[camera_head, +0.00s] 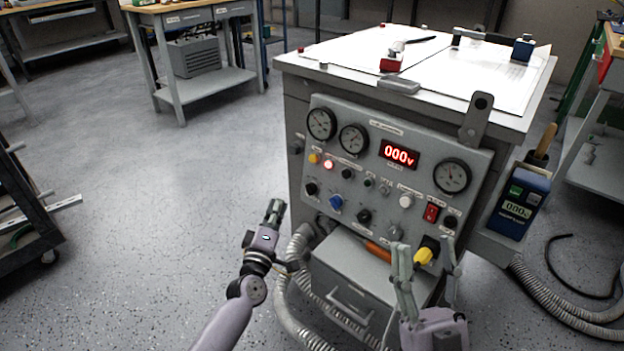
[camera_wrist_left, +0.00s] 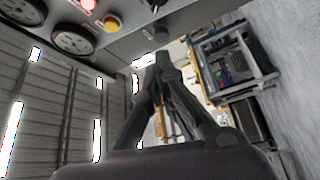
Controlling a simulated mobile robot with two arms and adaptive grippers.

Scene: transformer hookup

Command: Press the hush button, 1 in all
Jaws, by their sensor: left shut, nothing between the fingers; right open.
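The grey test console's front panel (camera_head: 385,170) carries buttons, knobs and lamps with labels too small to read, so I cannot tell which is the hush button. A yellow button (camera_head: 314,158) sits at the upper left, beside a red lit lamp (camera_head: 328,164). In the left wrist view the yellow button (camera_wrist_left: 112,21) and red lamp (camera_wrist_left: 88,4) show at the top. My left gripper (camera_head: 274,212) is shut and empty, left of the panel and apart from it; its fingers (camera_wrist_left: 158,62) meet in the wrist view. My right gripper (camera_head: 423,243) is open before the panel's lower right.
The panel also has gauges (camera_head: 353,138), a red "000v" display (camera_head: 399,153), a blue knob (camera_head: 336,201), a white button (camera_head: 406,201) and a red switch (camera_head: 431,213). Hoses (camera_head: 293,290) hang at the lower left.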

